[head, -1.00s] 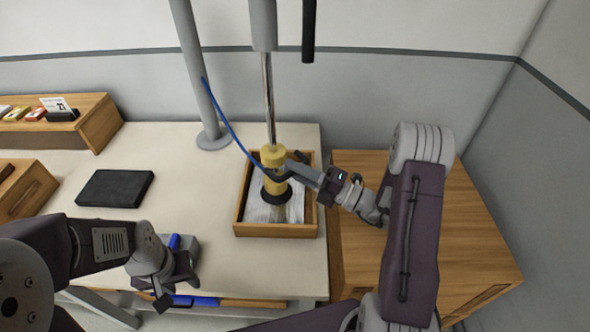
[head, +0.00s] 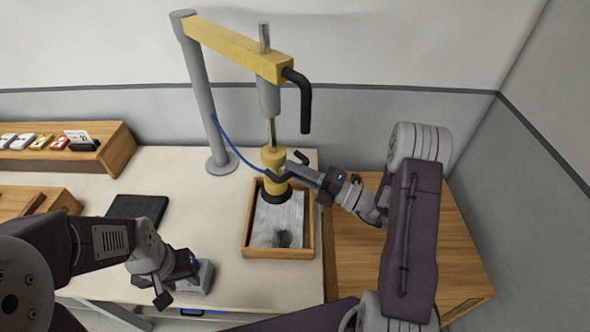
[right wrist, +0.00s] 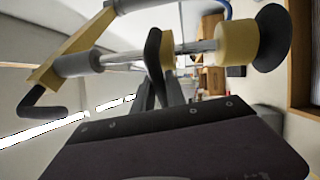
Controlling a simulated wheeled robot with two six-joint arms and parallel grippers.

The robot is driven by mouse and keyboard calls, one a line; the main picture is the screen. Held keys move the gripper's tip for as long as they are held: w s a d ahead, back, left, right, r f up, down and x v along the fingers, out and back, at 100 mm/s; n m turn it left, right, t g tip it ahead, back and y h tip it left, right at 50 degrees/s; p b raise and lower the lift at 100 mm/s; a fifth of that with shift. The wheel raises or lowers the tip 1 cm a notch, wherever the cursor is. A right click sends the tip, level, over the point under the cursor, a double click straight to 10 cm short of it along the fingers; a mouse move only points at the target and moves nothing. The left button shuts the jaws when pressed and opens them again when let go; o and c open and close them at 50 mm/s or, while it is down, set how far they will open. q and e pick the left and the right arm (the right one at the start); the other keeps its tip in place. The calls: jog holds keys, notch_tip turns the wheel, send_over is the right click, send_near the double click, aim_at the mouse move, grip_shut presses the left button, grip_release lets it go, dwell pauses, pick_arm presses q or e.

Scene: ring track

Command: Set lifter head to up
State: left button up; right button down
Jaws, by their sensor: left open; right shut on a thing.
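The lifter head (head: 273,160) is a yellow cylinder with a black cup below, hanging on a metal rod from the yellow boom (head: 235,48). It hangs above the wooden tray (head: 308,225), with a dark patch on the tray's grey sheet below it. In the right wrist view the lifter head (right wrist: 236,44) lies sideways, its black cup at the right. My left gripper (head: 178,290) is open and empty, low at the table's front.
A grey post (head: 203,100) carries the boom, which has a black bent handle (head: 304,100). A blue hose (head: 232,147) runs to the head. A black pad (head: 138,208) lies left on the table. A wooden cabinet (head: 435,225) stands right. A grey box sits beside my left gripper.

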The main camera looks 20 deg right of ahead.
notch_tip(320, 180, up, 4)
jog(key=shift+r+p, duration=0.1)
jog(key=shift+p, duration=1)
pick_arm(q)
notch_tip(320, 180, up, 4)
jog(key=shift+f, duration=0.1)
pick_arm(e)
jog(key=shift+f, duration=0.2)
jog(key=c, duration=1.4)
grip_release()
jog(key=shift+o, duration=0.2)
pick_arm(q)
notch_tip(320, 180, down, 3)
jog(key=b, duration=0.3)
pick_arm(e)
jog(key=v, duration=0.9)
